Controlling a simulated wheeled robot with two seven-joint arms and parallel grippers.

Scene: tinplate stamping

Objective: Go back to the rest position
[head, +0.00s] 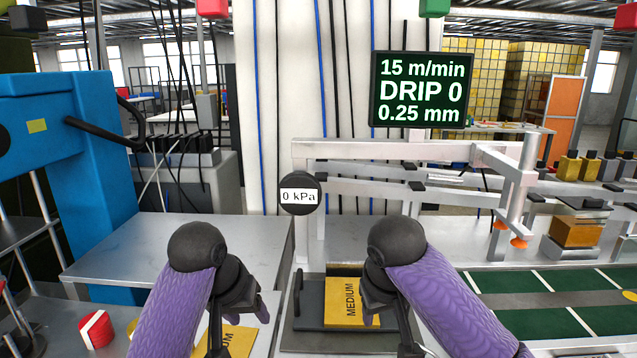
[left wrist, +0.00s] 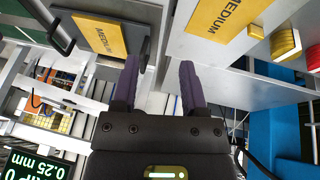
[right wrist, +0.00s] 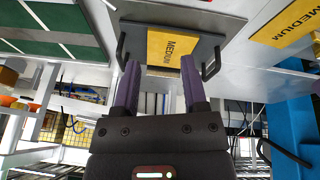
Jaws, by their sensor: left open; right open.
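My left gripper (left wrist: 160,82) has its two purple-grey fingers apart with nothing between them in the left wrist view. My right gripper (right wrist: 158,85) also has its fingers apart and empty in the right wrist view. In the head view both arms come up from the bottom edge, and the fingers are largely hidden behind the wrists. A yellow plate marked MEDIUM (head: 343,302) lies on a dark tray with handles (head: 310,316), beyond the right gripper and not touching it. Another yellow MEDIUM plate (left wrist: 224,25) lies on the grey table surface to the left.
A blue machine (head: 95,170) stands at the left. A red and white roll (head: 96,329) lies at the lower left. A gauge reading 0 kPa (head: 299,195) and a screen reading DRIP 0 (head: 421,89) are ahead. A green conveyor (head: 560,285) runs at the right.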

